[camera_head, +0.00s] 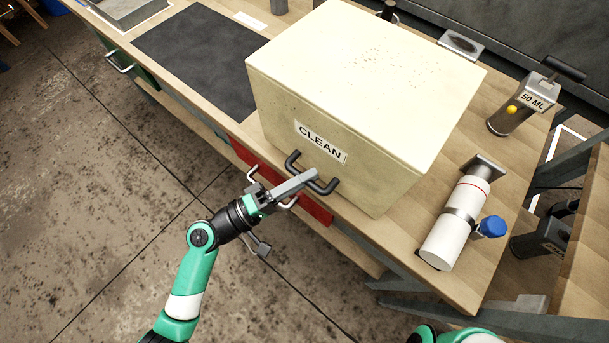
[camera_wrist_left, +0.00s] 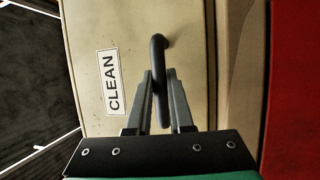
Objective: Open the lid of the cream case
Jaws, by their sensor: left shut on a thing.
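The cream case (camera_head: 370,85) stands on the wooden workbench with its lid down. Its front carries a white CLEAN label (camera_head: 320,142) and a dark bar handle (camera_head: 325,188) below it. My left gripper (camera_head: 310,177) is at the front of the case, shut on the handle. In the left wrist view, the handle (camera_wrist_left: 159,60) runs between the two fingers of the left gripper (camera_wrist_left: 160,85), beside the CLEAN label (camera_wrist_left: 111,82). Part of the handle is hidden behind the fingers in the head view. My right gripper is out of view; only a bit of my right arm shows at the bottom.
A dark mat (camera_head: 195,58) lies left of the case. A white cylinder with a blue knob (camera_head: 455,220) lies on the bench at right. A 50 ML dispenser (camera_head: 518,105) stands at the back right. Drawers with metal handles, one red (camera_head: 315,207), are below the bench top.

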